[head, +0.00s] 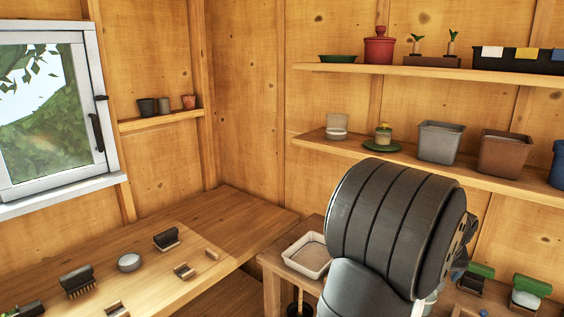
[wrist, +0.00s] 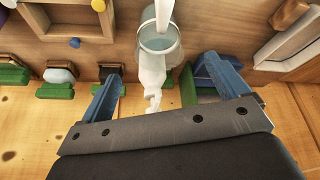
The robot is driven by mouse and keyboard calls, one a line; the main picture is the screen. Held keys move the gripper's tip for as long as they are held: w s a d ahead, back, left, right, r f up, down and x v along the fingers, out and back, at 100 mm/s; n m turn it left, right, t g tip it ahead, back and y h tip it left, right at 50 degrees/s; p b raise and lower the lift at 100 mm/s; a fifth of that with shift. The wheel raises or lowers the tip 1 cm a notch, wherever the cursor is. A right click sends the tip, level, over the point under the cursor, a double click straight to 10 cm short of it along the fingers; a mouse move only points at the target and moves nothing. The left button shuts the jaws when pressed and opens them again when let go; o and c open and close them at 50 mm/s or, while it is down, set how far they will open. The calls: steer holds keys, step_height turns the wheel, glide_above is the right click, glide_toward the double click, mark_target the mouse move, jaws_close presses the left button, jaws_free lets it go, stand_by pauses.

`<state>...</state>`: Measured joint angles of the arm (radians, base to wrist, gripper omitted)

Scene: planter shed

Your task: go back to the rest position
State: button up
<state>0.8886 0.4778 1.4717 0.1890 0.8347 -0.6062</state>
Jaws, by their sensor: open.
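In the wrist view my gripper (wrist: 160,80) has its two blue fingers spread wide apart. Between them shows a pale, translucent cup-like vessel (wrist: 160,45) with a white, narrow, irregular piece (wrist: 152,80) nearer to me. I cannot tell what the white piece is, and nothing is visibly clamped. In the head view my large dark arm link covers most of the gripper (head: 459,268), and only a bit of it shows at the link's right edge, over the right-hand bench.
Green-based blocks (wrist: 57,82) stand around the fingers; similar ones (head: 530,287) show at right in the head view. A white tray (head: 307,255) sits left of my arm. Shelves with pots (head: 441,142) are behind. The left bench (head: 225,225) holds brushes and a small bowl (head: 129,262).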

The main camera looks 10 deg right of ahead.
steer(key=w+a+f, duration=0.2)
steer(key=w+a, duration=0.3)
steer(key=w, duration=0.2)
steer(key=shift+a, duration=0.15)
steer(key=shift+w+f, duration=0.1)
steer(key=shift+o, duration=0.9)
